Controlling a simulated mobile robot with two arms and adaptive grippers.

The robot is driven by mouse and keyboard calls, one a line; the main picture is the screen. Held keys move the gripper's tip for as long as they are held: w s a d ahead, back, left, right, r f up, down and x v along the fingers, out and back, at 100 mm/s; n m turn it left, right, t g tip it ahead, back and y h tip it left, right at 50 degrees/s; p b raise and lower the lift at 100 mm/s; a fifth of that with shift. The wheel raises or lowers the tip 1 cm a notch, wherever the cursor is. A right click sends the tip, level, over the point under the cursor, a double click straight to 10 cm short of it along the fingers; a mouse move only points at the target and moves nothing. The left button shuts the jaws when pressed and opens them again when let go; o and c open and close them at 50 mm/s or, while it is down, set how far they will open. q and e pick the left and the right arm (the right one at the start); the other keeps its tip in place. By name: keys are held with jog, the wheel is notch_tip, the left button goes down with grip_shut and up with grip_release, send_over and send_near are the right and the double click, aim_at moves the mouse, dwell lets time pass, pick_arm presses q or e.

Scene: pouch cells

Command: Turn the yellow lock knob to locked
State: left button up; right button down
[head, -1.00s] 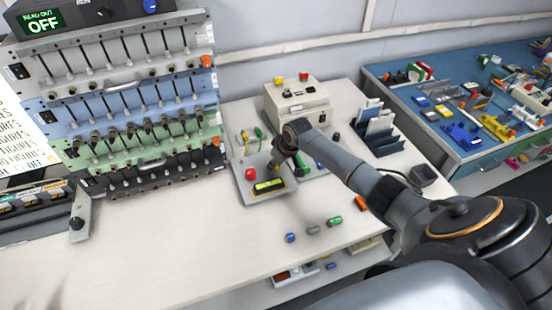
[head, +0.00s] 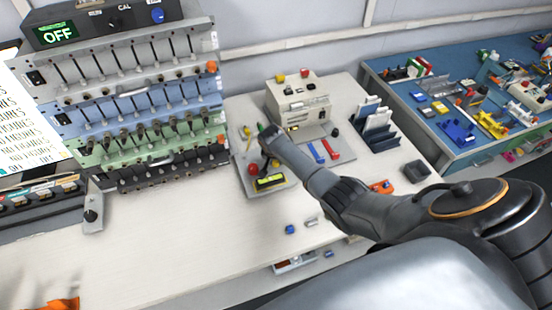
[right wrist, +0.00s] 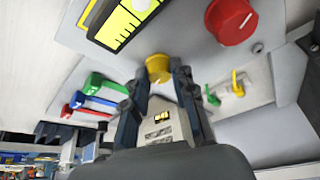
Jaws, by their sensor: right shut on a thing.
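The yellow lock knob (right wrist: 159,68) sits on a grey panel (right wrist: 185,42), between the fingertips of my right gripper (right wrist: 157,74) in the right wrist view. The fingers are closed on its sides. I cannot read whether the knob points to locked. My left gripper is not clearly seen.
A beige device (head: 300,108) stands behind the panel. Blue and red bars (head: 325,150) lie to its right, near a dark rack (head: 373,128). A cell rack (head: 130,90) stands at the left. An orange shape (head: 62,303) shows at bottom left.

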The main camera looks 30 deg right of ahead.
jog(key=shift+a+m, duration=0.1)
jog(key=shift+m, duration=0.7)
jog(key=shift+g+h, duration=0.3)
jog(key=c, duration=1.1)
grip_release()
jog(key=v, duration=1.2)
jog(key=shift+s+f, duration=0.1)
